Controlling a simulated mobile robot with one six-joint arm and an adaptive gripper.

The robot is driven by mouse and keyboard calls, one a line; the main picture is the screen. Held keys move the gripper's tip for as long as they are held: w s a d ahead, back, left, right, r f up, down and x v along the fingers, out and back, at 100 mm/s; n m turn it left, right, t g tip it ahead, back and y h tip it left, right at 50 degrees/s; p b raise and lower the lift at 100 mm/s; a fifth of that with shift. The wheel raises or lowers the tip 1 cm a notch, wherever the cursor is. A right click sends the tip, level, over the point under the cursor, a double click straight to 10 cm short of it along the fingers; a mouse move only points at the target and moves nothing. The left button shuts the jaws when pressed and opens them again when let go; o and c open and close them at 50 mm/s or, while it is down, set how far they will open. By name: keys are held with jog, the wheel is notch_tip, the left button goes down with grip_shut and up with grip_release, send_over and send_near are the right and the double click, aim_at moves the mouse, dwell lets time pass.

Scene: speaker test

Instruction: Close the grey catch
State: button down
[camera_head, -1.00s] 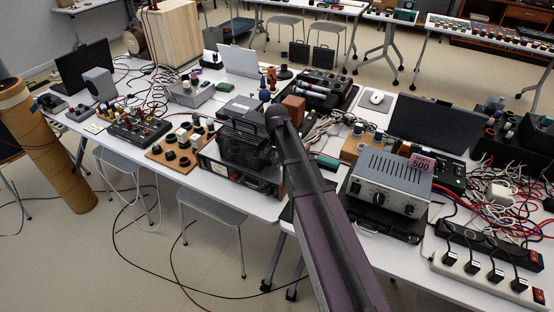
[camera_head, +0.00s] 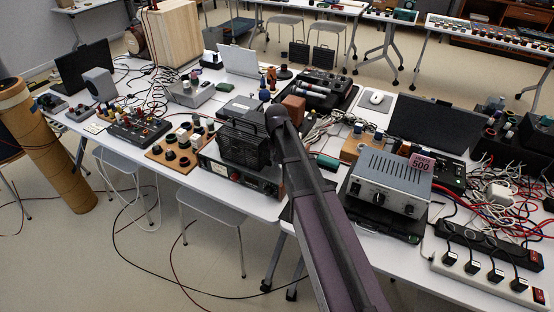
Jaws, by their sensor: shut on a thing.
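I cannot make out the grey catch in this view. My arm rises from the bottom of the picture to a dark rounded joint just right of this case. My gripper does not show; it is hidden beyond the arm.
The white table (camera_head: 262,207) is crowded. Knob boards (camera_head: 180,150) lie to the left. A cardboard tube (camera_head: 48,150) leans at far left.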

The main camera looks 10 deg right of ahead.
jog(key=shift+s, duration=0.1)
jog(key=c, duration=0.7)
grip_release()
jog(key=shift+m, duration=0.5)
jog(key=m, duration=0.4)
jog(key=shift+m, duration=0.4)
jog(key=shift+r+p, duration=0.35)
notch_tip(320, 180, up, 13)
jog(key=p, duration=1.3)
jog(key=s+d+f+n+b, duration=0.1)
jog(key=s+n, duration=0.1)
jog(key=s, duration=0.4)
jog(key=s+f+n+b, duration=0.2)
jog(key=s+n, duration=0.1)
jog(key=s, duration=0.3)
jog(key=s+d+f+n+b, duration=0.1)
jog(key=s+n, duration=0.1)
jog(key=s, duration=0.5)
jog(key=shift+s+d+f+b, duration=0.1)
jog(key=shift+d+f+b, duration=0.25)
